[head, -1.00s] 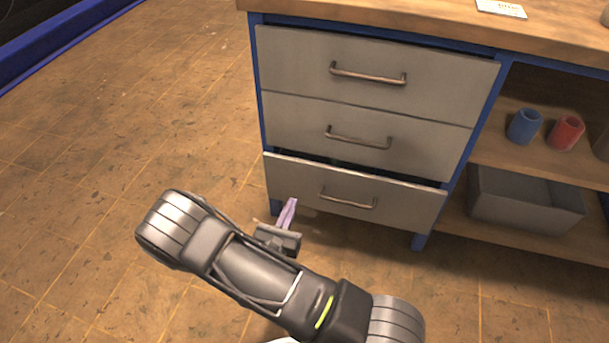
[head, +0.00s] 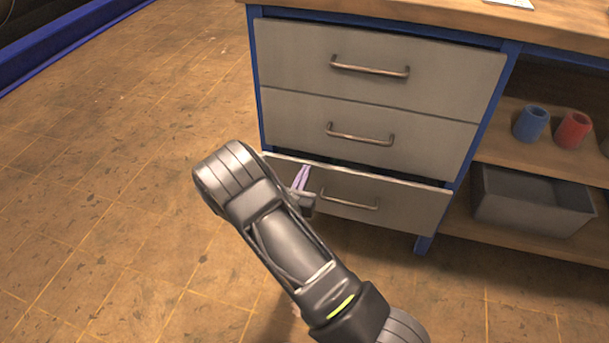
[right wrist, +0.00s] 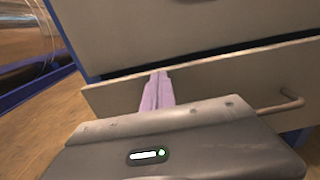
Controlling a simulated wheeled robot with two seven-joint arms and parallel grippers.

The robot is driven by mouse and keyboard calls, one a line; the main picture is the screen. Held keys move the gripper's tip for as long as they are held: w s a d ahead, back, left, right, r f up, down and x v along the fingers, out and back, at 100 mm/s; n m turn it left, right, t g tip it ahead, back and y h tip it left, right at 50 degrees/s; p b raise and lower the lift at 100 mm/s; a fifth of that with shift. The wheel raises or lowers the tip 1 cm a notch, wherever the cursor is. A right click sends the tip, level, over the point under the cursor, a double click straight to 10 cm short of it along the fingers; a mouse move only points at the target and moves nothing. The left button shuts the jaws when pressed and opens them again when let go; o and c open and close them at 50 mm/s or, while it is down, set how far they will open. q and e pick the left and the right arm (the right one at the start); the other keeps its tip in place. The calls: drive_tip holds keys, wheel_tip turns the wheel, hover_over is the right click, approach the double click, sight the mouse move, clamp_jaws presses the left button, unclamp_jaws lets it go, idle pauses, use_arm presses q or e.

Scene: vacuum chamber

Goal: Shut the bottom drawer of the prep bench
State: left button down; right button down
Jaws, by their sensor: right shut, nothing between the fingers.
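The bottom drawer (head: 400,204) of the prep bench (head: 485,130) stands slightly open in the head view, with a dark gap above its front. Its bar handle (head: 350,201) is on the front's middle. My right gripper (head: 302,177) is shut and empty, its pale purple fingers over the drawer front, left of the handle. In the right wrist view the fingers (right wrist: 157,92) are against or just before the drawer front (right wrist: 225,85), near its top edge; I cannot tell if they touch. The handle (right wrist: 283,103) shows at the right there. My left gripper is out of view.
Above are the middle drawer (head: 420,138) and top drawer (head: 440,75). Shelves to the right hold a blue cup (head: 531,123), a red cup (head: 573,130) and a grey bin (head: 530,203). The tiled floor (head: 110,200) left of the bench is clear.

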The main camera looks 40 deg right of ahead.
sight(309, 162)
drive_tip(key=x, duration=0.3)
drive_tip(key=shift+w+d, duration=0.2)
drive_tip(key=shift+d, duration=0.05)
drive_tip(key=shift+w+d+r, duration=0.1)
drive_tip(key=shift+w+d, duration=0.1)
drive_tip(key=shift+d, duration=0.1)
drive_tip(key=shift+r, duration=0.1)
